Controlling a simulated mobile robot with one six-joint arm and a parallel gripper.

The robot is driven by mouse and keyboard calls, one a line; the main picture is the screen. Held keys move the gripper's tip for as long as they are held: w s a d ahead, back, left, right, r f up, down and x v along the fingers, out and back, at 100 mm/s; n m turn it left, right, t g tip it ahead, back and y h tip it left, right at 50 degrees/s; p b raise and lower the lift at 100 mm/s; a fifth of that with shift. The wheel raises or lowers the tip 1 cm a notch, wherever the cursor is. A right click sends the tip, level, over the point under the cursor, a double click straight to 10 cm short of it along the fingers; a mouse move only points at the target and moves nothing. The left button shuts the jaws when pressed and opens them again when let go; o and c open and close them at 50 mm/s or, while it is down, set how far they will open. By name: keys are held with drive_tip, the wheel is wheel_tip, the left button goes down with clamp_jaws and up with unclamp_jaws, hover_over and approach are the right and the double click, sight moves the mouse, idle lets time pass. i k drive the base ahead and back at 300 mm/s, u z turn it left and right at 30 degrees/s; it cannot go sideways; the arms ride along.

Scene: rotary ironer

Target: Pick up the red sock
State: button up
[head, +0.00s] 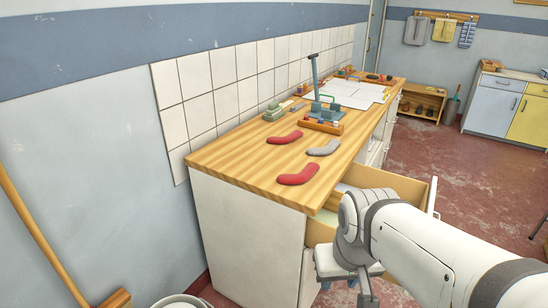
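Two red sock-shaped pieces lie flat and apart on the wooden worktop (230,155). One red sock (297,175) is close to the near front edge; the other red sock (285,138) lies farther back, towards the tiled wall. A grey sock (324,147) lies to the right of them. My arm comes in from the lower right, and its end is low in front of the counter, below worktop level and away from the socks. My gripper (368,292) shows only in part at the bottom of the picture; its fingers cannot be made out.
An open drawer (408,187) juts out from the counter front beside my arm. A device with an upright grey lever (314,75) stands behind the socks, with white sheets (338,100) beyond it. A broom handle (35,228) leans at the left. Red floor is free at the right.

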sight(311, 169)
drive_tip(key=z, duration=0.05)
drive_tip(key=i, duration=1)
drive_tip(key=u, duration=0.05)
